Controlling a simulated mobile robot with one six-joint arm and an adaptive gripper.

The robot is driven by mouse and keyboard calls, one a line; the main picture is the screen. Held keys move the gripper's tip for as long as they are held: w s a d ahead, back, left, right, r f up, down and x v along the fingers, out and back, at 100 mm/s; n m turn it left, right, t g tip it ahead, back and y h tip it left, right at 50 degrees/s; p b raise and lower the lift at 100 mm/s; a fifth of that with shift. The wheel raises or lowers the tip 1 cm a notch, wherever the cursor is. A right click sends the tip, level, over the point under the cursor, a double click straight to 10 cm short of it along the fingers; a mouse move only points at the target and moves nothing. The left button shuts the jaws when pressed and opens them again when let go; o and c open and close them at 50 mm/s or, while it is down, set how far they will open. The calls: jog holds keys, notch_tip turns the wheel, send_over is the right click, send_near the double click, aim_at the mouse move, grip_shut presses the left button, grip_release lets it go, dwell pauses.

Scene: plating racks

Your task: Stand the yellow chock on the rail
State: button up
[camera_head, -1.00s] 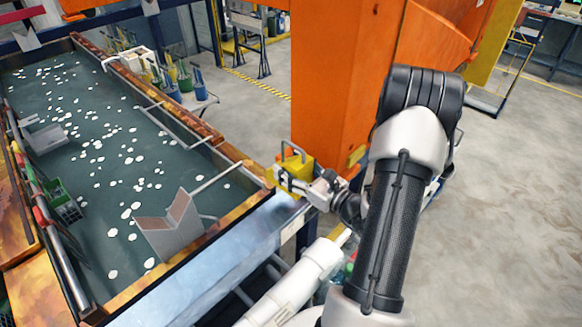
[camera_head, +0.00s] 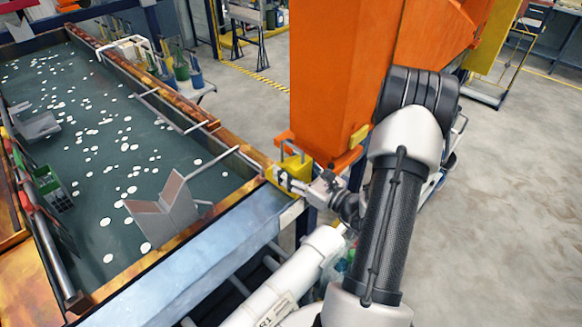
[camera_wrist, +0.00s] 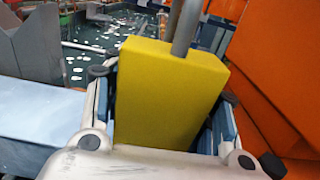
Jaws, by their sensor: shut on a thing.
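The yellow chock (camera_head: 292,165) is a block with a thin grey handle loop on top. My gripper (camera_head: 284,181) is shut on it, with a finger on each side. In the wrist view the chock (camera_wrist: 165,95) is upright and slightly tilted, and a grey rod rises from its top. The chock is at the near right corner of the tank, by the end of the rusty rail (camera_head: 232,140). Its underside is hidden, so I cannot tell whether it touches the rail.
A blue-grey ledge (camera_head: 205,250) runs along the tank's near side. A large orange column (camera_head: 325,85) stands close behind the chock. A grey V-shaped bracket (camera_head: 160,218) sits inside the tank. The floor (camera_head: 510,200) at the right is clear.

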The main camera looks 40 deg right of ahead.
jog(key=o, duration=1.6)
jog(key=shift+f, duration=0.1)
jog(key=s, duration=1.2)
jog(key=shift+d, duration=0.4)
